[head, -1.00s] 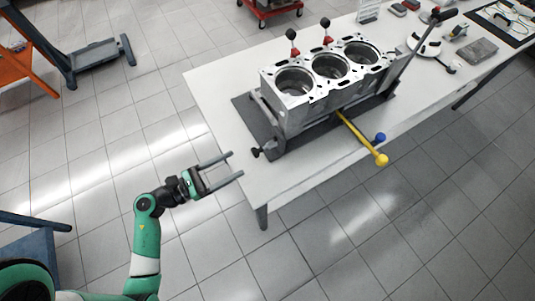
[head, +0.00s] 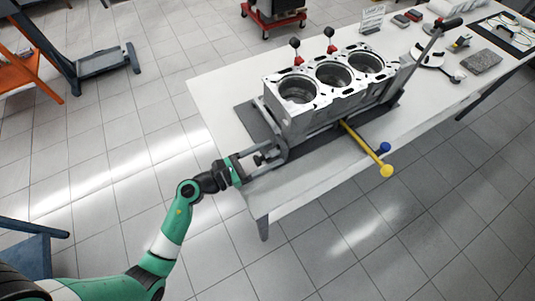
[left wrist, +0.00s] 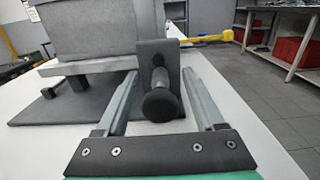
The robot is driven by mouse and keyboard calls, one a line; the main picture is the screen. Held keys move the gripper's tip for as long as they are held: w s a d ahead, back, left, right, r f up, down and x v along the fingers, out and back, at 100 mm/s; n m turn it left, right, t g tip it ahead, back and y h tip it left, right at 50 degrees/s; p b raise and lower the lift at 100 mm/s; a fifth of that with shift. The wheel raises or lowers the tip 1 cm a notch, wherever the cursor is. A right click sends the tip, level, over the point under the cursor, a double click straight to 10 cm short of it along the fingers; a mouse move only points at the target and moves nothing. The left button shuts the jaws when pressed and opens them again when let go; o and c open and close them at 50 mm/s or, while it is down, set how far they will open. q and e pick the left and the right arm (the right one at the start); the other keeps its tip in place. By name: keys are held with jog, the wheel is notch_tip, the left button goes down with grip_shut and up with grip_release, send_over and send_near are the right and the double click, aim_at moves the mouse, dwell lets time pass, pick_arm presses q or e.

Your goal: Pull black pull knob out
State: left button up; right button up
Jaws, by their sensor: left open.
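The black pull knob (left wrist: 160,104) sticks out from an upright grey plate (left wrist: 160,60) at the near end of the engine block fixture. In the head view the knob (head: 258,160) is small, at the fixture's left end. My left gripper (head: 266,158) is open, with its fingers reaching along both sides of the knob. In the left wrist view the left gripper (left wrist: 160,88) has one finger left of the knob and one right of it, with gaps showing. The right gripper is not in view.
The engine block (head: 325,85) stands on a dark mat on the white table (head: 215,90). A yellow-knobbed lever (head: 365,147) and a blue knob (head: 384,148) jut over the table's front edge. Red-based knobs stand behind the block. A grey lever (head: 430,45) rises at right.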

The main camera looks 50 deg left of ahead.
pick_arm(q)
grip_shut()
dwell(1.4)
